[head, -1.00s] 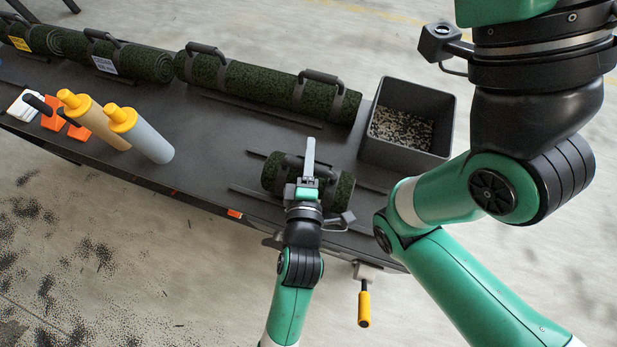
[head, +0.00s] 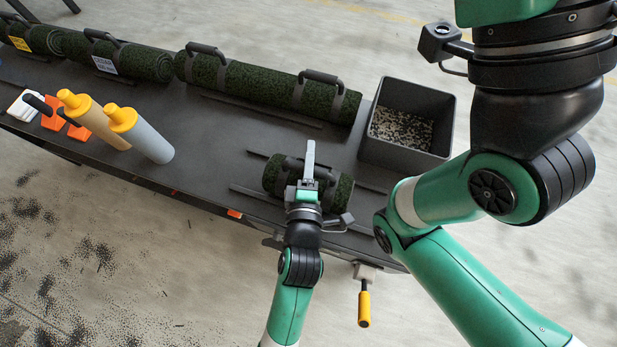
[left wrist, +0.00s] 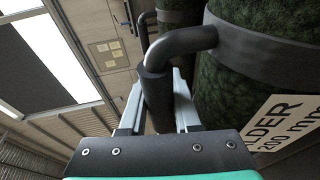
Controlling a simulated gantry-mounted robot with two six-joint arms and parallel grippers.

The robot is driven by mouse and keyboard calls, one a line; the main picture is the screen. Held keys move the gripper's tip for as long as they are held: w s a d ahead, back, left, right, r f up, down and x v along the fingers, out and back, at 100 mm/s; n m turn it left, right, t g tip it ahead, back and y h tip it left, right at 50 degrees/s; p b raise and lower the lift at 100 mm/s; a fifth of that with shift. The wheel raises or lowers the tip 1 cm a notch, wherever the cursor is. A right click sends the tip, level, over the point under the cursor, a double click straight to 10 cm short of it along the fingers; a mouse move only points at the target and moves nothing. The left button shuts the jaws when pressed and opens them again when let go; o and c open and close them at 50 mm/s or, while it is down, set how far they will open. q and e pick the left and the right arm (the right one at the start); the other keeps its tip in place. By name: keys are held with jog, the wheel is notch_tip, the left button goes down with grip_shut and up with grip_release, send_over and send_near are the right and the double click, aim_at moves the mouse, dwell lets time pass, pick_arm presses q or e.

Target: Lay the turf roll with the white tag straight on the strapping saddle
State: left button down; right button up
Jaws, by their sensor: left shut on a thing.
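A short dark green turf roll (head: 341,193) with a black handle is over the pair of dark rails (head: 246,190) of what looks like the strapping saddle, roughly in line with them. I cannot tell whether it touches them. My left gripper (head: 308,165) is shut on its handle; in the left wrist view the fingers (left wrist: 158,100) are around the black handle (left wrist: 158,75). A white tag (left wrist: 285,125) with black print shows on this roll there; it is hidden in the head view. My right arm shows at the right, its gripper out of view.
A long turf roll (head: 255,88) lies at the back. A white-labelled roll (head: 150,62) and a yellow-labelled roll (head: 40,38) lie further left. A grey bin (head: 400,165) of granules stands right. Two yellow-capped bottles (head: 150,140) stand left; a yellow-handled lever (head: 364,308) hangs in front.

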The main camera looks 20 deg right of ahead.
pick_arm(q)
jog(key=shift+r, duration=0.1)
jog(key=c, duration=0.6)
grip_release()
jog(key=shift+o, duration=0.3)
jog(key=shift+f, duration=0.3)
jog(key=shift+s+a+r+p, duration=0.2)
jog(key=shift+s+p, duration=0.15)
jog(key=shift+s, duration=0.05)
jog(key=p+v, duration=0.3)
jog(key=v, duration=0.7)
jog(key=shift+s+a, duration=0.2)
jog(key=shift+s, duration=0.1)
jog(key=shift+r, duration=0.1)
